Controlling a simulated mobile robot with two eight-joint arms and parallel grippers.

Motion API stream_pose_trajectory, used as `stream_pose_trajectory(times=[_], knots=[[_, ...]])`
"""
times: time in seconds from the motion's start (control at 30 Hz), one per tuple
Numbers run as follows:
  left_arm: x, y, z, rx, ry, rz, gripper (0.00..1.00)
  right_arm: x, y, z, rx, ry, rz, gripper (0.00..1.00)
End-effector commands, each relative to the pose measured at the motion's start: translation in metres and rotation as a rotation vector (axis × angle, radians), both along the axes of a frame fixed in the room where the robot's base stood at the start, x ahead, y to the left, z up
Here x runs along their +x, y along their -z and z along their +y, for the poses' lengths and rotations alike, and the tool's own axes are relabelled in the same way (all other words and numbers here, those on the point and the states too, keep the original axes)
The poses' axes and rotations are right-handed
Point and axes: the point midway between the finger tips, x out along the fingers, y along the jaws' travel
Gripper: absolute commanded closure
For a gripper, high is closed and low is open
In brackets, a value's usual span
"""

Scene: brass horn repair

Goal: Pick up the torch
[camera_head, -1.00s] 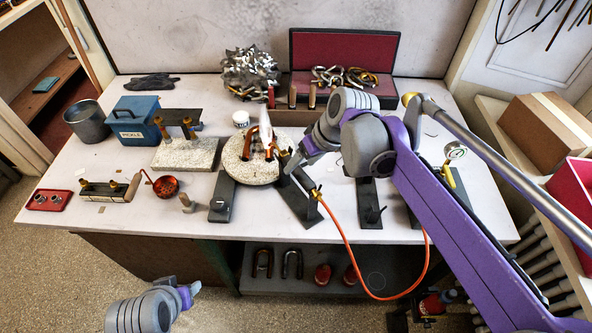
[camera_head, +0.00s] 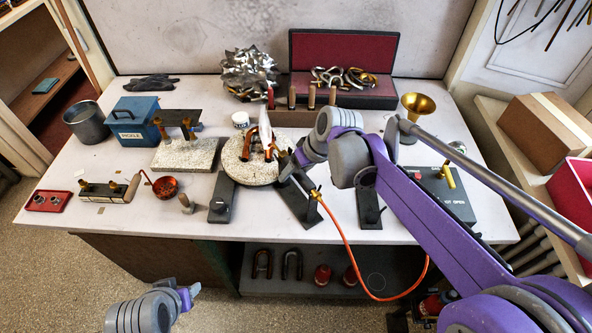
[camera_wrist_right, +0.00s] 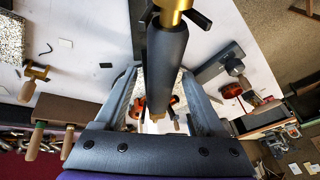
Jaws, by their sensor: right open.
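The torch (camera_head: 314,194) has a dark handle, a brass fitting and an orange hose, and rests over a dark stand (camera_head: 298,208) at the table's front middle. My right gripper (camera_head: 285,166) is at its far end, beside the round pale stone. In the right wrist view the torch's dark handle (camera_wrist_right: 167,65) runs between the spread fingers of my right gripper (camera_wrist_right: 160,76). Contact cannot be told. My left gripper (camera_head: 189,294) is low at the front left, off the table; its jaws are too small to read.
The round stone (camera_head: 232,168) bears curved copper pieces and a white pointed shape. The orange hose (camera_head: 345,242) loops over the table's front edge. A blue box (camera_head: 133,132), a brass funnel (camera_head: 418,104) and a black box (camera_head: 455,200) stand around.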

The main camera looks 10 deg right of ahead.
Motion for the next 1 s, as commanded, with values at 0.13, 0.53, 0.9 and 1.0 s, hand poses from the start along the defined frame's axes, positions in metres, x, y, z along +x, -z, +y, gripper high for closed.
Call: stream_pose_trajectory(times=[0.13, 0.53, 0.9, 1.0], knots=[[-0.0005, 0.0018, 0.0000, 0.000, 0.000, 0.001, 0.47, -0.0001, 0.0028, 0.0000, 0.000, 0.000, 0.000, 0.28], [-0.0006, 0.0021, 0.0000, 0.000, 0.000, 0.001, 0.47, 0.0001, 0.0036, 0.0000, 0.000, 0.000, 0.000, 0.35], [-0.0007, 0.0021, 0.0000, 0.000, 0.000, 0.001, 0.47, 0.0000, 0.0037, -0.0001, 0.000, 0.000, 0.000, 1.00], [-0.0006, 0.0021, 0.0000, 0.000, 0.000, 0.001, 0.47, 0.0000, 0.0037, -0.0001, 0.000, 0.000, 0.000, 1.00]])
